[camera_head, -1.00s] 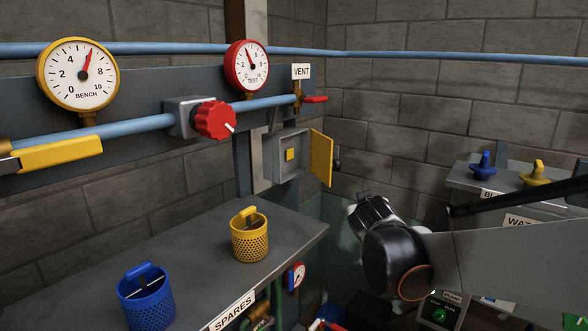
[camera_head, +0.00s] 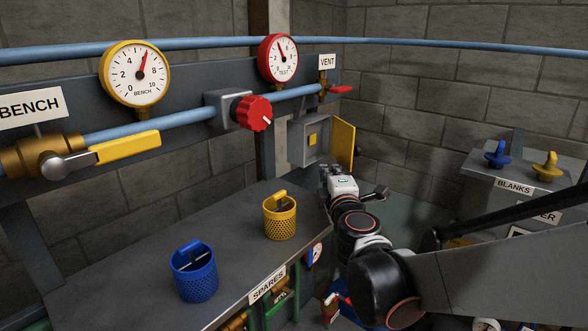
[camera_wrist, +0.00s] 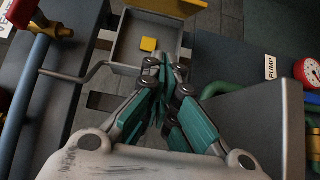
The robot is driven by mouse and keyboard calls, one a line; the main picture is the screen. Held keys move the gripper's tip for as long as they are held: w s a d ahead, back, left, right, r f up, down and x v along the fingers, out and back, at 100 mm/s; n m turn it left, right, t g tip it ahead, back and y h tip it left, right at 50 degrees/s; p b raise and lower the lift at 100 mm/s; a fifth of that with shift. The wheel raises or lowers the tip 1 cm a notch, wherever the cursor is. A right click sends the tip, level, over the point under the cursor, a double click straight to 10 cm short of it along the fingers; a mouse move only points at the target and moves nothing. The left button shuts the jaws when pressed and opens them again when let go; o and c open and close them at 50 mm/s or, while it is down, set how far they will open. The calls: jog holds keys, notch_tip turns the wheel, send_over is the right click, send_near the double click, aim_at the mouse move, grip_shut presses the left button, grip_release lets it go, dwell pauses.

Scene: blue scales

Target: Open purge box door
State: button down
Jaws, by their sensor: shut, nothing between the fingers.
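A grey bench (camera_head: 225,265) with a blue basket (camera_head: 194,274) and a yellow basket (camera_head: 280,218) lies left of my arm. The red vent lever (camera_head: 341,89) is above the box. A bent metal rod (camera_wrist: 75,76) is left of my gripper. A blanks stand (camera_head: 490,168) is at right.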

aim_at(343, 159)
jog(key=w+d+p, duration=0.2)
jog(key=w+d, duration=0.2)
jog(key=w, duration=0.4)
jog(key=shift+p, duration=0.4)
jog(key=shift+s+d, duration=0.15)
jog(key=shift+d+n+y+b, duration=0.3)
jog(key=shift+d+y+b, duration=0.1)
jog(key=shift+y, duration=0.1)
